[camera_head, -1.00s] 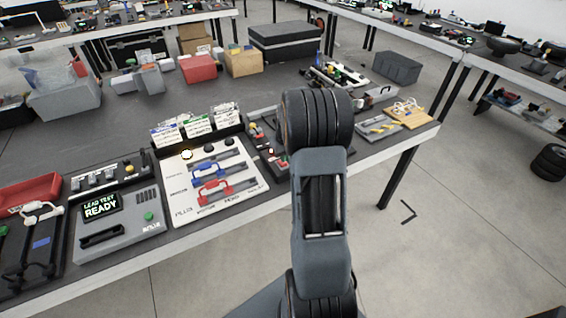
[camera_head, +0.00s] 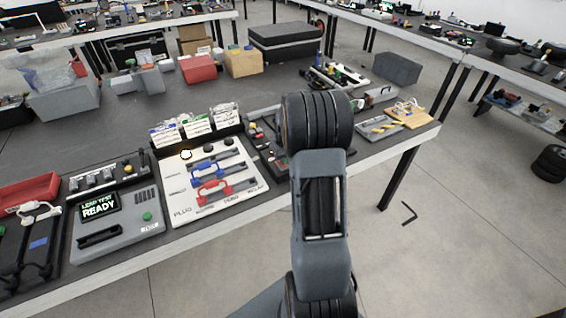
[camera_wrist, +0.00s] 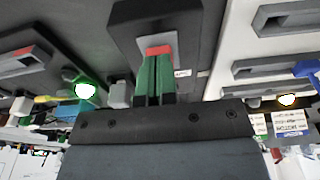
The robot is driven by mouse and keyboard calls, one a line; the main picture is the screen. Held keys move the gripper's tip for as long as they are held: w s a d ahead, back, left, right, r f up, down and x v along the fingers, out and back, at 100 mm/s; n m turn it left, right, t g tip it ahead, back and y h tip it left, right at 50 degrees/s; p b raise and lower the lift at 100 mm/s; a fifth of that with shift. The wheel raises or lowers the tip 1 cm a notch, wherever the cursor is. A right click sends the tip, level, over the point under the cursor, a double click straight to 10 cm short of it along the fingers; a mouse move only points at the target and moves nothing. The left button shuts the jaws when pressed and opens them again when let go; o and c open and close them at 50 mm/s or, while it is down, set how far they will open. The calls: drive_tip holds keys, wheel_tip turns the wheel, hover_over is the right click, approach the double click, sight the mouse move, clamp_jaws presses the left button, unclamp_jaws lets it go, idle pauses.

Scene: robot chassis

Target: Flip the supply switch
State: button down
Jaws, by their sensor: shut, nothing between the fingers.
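In the wrist view my gripper (camera_wrist: 158,60) shows as two green-and-dark fingers side by side, closed and empty. Their tips are at a small red piece (camera_wrist: 158,50) on a grey plate of a black housing (camera_wrist: 130,20); this looks like the supply switch. I cannot tell whether the tips touch it or which way it is set. In the head view a dark unit with a red part (camera_head: 281,161) lies just left of my arm. My gripper is hidden behind the arm there.
A white board (camera_head: 175,200) with blue (camera_head: 207,170) and red (camera_head: 212,187) handles and a lit yellow lamp (camera_head: 187,155) lies left of my arm. A green light (camera_wrist: 85,90) glows in the wrist view.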

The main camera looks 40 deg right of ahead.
drive_tip(key=shift+f, duration=0.25)
drive_tip(key=shift+r+p, duration=2.3)
drive_tip(key=shift+r, duration=1.25)
drive_tip(key=s+a+r+t, duration=0.1)
drive_tip(key=s+a+r, duration=0.4)
drive_tip(key=s+a, duration=0.3)
drive_tip(key=s+a+r+n+t, duration=0.1)
drive_tip(key=s+a+r, duration=0.5)
drive_tip(key=a, duration=0.9)
drive_tip(key=s, duration=0.3)
drive_tip(key=shift+s+n, duration=0.3)
